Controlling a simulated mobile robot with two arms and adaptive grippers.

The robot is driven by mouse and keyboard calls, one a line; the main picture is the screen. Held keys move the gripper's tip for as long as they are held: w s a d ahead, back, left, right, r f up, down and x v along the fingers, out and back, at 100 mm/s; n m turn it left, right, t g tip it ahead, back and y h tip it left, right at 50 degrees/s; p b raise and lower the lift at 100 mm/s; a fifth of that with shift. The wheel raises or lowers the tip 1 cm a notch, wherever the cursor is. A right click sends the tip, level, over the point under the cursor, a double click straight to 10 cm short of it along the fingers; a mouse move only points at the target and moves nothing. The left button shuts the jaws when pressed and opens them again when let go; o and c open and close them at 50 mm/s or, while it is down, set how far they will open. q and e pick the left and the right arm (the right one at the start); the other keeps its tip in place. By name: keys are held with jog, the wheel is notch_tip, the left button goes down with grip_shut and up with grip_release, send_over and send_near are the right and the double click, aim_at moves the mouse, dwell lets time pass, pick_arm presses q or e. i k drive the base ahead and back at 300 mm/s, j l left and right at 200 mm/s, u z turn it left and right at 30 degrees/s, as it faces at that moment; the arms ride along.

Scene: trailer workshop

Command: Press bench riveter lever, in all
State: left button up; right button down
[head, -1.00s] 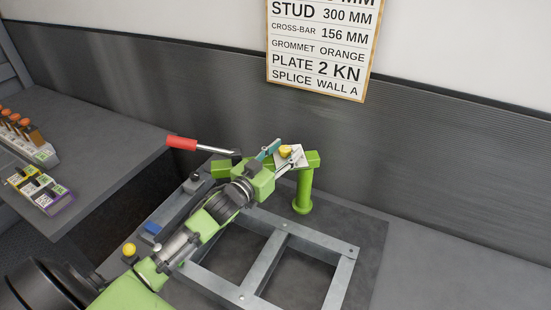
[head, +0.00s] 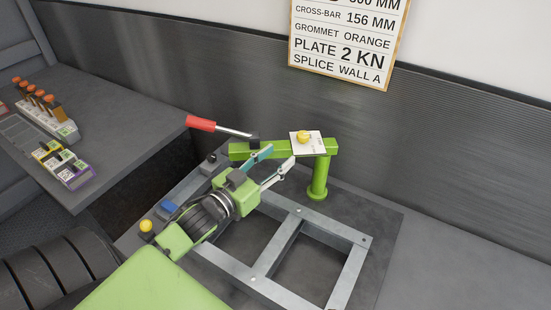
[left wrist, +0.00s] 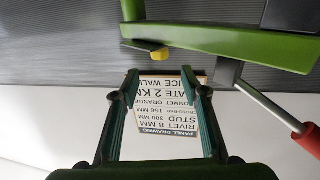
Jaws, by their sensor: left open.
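The bench riveter (head: 285,149) is a green beam on a post at the back of the bench. Its lever (head: 201,123) has a red grip and a metal rod, and sticks out to the left, slightly raised. The beam (left wrist: 235,45) and red grip (left wrist: 306,139) also show in the left wrist view. My left gripper (head: 279,161) is open and empty, in front of the beam and right of the lever. In the wrist view its fingers (left wrist: 168,90) are spread with nothing between them but the distant sign. My right gripper is out of view.
A metal frame (head: 284,246) lies on the bench in front. A side table (head: 110,150) at left holds orange-topped parts (head: 42,104) and small labelled blocks (head: 62,163). A sign (head: 348,40) hangs behind.

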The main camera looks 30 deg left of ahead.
aim_at(192, 122)
jog(key=k+j, duration=0.1)
jog(key=k, duration=0.65)
jog(key=k+j, duration=0.15)
jog(key=k, duration=0.6)
